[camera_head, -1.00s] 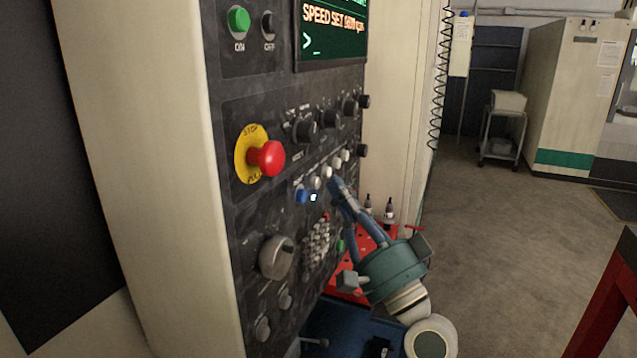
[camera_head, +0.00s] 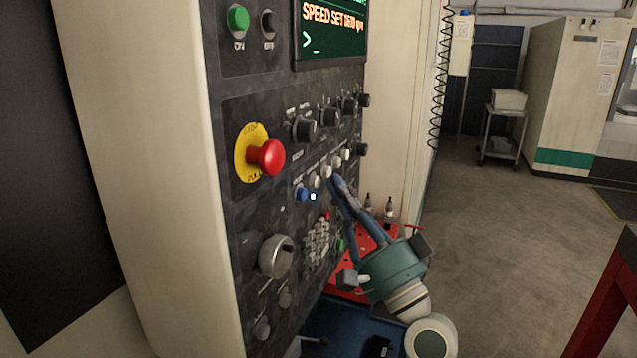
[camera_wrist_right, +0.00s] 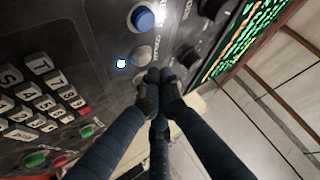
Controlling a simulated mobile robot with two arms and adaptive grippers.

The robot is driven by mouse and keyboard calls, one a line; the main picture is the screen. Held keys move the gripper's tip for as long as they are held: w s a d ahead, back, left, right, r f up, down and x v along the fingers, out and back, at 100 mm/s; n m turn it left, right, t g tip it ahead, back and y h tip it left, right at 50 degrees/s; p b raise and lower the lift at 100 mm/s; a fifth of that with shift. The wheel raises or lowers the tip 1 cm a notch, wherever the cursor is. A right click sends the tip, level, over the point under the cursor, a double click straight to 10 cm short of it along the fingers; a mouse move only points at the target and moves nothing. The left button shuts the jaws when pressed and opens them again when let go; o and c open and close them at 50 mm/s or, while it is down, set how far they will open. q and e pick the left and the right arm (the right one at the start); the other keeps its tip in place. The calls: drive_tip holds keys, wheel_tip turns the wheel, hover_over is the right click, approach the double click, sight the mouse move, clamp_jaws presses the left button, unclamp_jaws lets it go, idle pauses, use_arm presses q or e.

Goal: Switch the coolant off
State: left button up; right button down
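A row of small push buttons crosses the machine's control panel (camera_head: 240,215). A blue button (camera_head: 302,195) is at its left end, with pale grey buttons (camera_head: 316,182) after it. In the right wrist view the blue button (camera_wrist_right: 143,18) and a grey button (camera_wrist_right: 141,56) show clearly; the labels are too blurred to read surely. A small lamp (camera_wrist_right: 121,64) beside that grey button glows bluish white; it also shows in the head view (camera_head: 313,197). My right gripper (camera_wrist_right: 155,80) has its fingers together, empty, close before the row, partly covering another grey button. Contact cannot be told. My left gripper is out of view.
A red emergency stop (camera_head: 267,157) and dark knobs (camera_head: 304,130) are above the row. A keypad (camera_head: 318,241) and a large grey dial (camera_head: 276,256) are below. A red tray (camera_head: 345,290) with bottles stands beyond my right gripper. Open floor lies to the right.

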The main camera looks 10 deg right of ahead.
drive_tip(key=shift+w+a, duration=0.1)
drive_tip(key=shift+w+a, duration=0.15)
drive_tip(key=shift+a, duration=0.1)
idle(0.3)
drive_tip(key=shift+w+a, duration=0.2)
drive_tip(key=shift+a, duration=0.1)
idle(0.8)
drive_tip(key=shift+d, duration=0.1)
drive_tip(key=shift+s+d, duration=0.45)
drive_tip(key=shift+d, duration=0.1)
drive_tip(key=s+d, duration=0.1)
drive_tip(key=d, duration=0.1)
drive_tip(key=s+d, duration=0.1)
drive_tip(key=d, duration=0.1)
drive_tip(key=shift+s+b, duration=0.4)
